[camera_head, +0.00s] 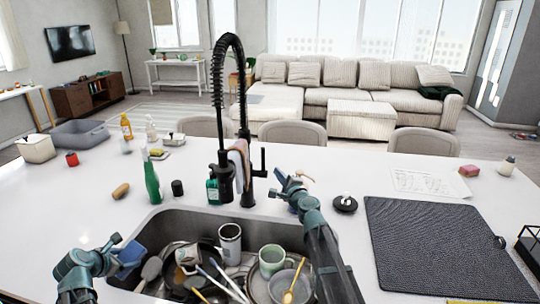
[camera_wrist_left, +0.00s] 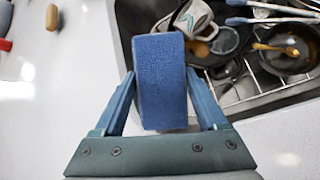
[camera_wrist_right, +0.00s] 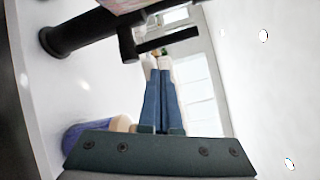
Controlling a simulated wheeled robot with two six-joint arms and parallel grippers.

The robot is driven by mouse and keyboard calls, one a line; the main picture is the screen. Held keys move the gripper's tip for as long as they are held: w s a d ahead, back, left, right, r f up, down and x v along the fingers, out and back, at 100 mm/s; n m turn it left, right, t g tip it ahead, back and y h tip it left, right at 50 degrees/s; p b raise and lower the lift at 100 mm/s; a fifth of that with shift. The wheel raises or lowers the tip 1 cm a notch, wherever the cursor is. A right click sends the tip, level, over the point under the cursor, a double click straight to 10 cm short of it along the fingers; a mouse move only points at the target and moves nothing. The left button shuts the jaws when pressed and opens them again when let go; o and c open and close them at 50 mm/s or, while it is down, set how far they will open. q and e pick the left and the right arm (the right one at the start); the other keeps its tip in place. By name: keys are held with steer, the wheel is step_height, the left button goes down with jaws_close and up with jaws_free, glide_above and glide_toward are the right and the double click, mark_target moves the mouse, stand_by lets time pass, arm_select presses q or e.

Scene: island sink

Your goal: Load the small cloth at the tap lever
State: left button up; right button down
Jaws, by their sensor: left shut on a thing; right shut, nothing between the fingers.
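A small pinkish cloth (camera_head: 239,160) hangs on the black tap (camera_head: 226,178), and its edge shows at the top of the right wrist view (camera_wrist_right: 124,4). The black tap lever (camera_head: 262,165) stands upright just right of the cloth. The lever also shows in the right wrist view (camera_wrist_right: 162,43), close ahead of the fingertips. My right gripper (camera_head: 284,182) is shut and empty, right of the lever and apart from it. My left gripper (camera_head: 118,246) is shut on a blue sponge (camera_wrist_left: 160,85) at the sink's left edge. The sponge also shows in the head view (camera_head: 131,254).
The sink (camera_head: 185,222) holds several dishes and utensils. A green bottle (camera_head: 152,184) stands behind its left rim, and a teal soap bottle (camera_head: 212,190) beside the tap. A black stopper (camera_head: 345,204) and a dark drying mat (camera_head: 430,240) lie to the right.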

mark_target(263, 162)
arm_select(q)
steer(key=shift+d+r+p, duration=0.15)
steer(key=shift+r+p, duration=0.25)
steer(key=shift+r, duration=0.25)
arm_select(e)
steer(key=d+r+n+y, duration=0.1)
steer(key=n, duration=0.1)
steer(key=w+d+n+y, duration=0.1)
steer(key=n, duration=0.1)
steer(key=w+d+r+n+y, duration=0.1)
steer(key=n, duration=0.1)
steer(key=shift+r+n+g, duration=0.3)
steer(key=shift+r+g, duration=0.05)
steer(key=shift+g, duration=0.05)
steer(key=shift+w, duration=0.1)
arm_select(q)
steer(key=shift+r+p, duration=0.2)
steer(key=shift+p, duration=0.1)
arm_select(e)
steer(key=x, duration=1)
arm_select(q)
steer(key=shift+f, duration=0.1)
steer(key=shift+w, duration=0.1)
arm_select(e)
steer(key=s, duration=0.2)
steer(key=s+a, duration=0.1)
steer(key=shift+s+a+f, duration=0.1)
steer(key=shift+s+a, duration=0.1)
steer(key=shift+s, duration=0.2)
steer(key=shift+s, duration=0.1)
